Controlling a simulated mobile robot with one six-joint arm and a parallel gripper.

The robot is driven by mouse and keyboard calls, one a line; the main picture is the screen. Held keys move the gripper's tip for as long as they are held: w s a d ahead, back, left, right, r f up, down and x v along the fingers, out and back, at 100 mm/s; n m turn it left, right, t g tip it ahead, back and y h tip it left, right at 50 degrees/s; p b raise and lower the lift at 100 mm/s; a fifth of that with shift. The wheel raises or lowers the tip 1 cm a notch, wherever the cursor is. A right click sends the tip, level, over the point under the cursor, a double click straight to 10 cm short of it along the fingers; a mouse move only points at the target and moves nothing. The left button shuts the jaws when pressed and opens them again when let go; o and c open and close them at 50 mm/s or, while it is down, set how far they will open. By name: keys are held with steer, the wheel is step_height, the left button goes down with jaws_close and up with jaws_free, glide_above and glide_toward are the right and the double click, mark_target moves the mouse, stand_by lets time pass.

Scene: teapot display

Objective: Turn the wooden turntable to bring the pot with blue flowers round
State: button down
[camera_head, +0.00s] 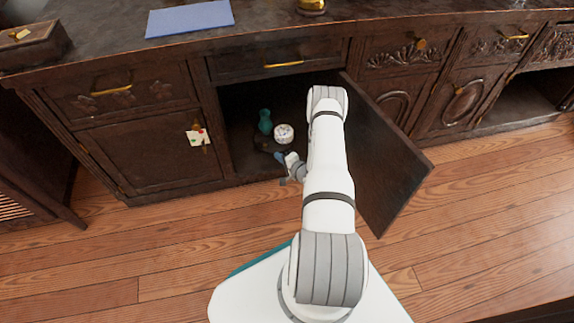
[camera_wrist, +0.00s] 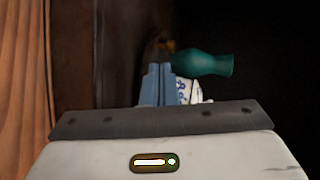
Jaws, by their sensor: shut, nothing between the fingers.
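My gripper (camera_head: 279,156) is at the mouth of the open cabinet, with its fingers pointing in. In the wrist view its blue-grey fingers (camera_wrist: 157,72) are together and hold nothing. A white pot (camera_head: 284,132) with dark markings stands inside, just beyond the gripper. In the wrist view a white surface with blue decoration (camera_wrist: 184,90) shows beside the fingers, partly hidden by them. A teal vase-shaped piece (camera_head: 265,120) stands to its left; it also shows in the wrist view (camera_wrist: 207,64). The wooden turntable cannot be made out clearly in the dark; contact with it cannot be told.
The cabinet door (camera_head: 388,160) stands open to the right of my arm. A closed door (camera_head: 150,155) with a coloured tag (camera_head: 197,137) is at the left. A blue flat item (camera_head: 189,18) lies on the top. The wooden floor (camera_head: 90,260) is clear at the left.

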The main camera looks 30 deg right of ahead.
mark_target(266, 147)
steer(key=x, duration=0.1)
steer(key=b+x, duration=0.1)
steer(key=x, duration=0.2)
steer(key=shift+w+a+r+b, duration=0.1)
steer(key=shift+w+r+b, duration=0.15)
steer(key=shift+b, duration=0.15)
steer(key=shift+w+a+r, duration=0.1)
steer(key=shift+w, duration=0.5)
steer(key=shift+a, duration=0.15)
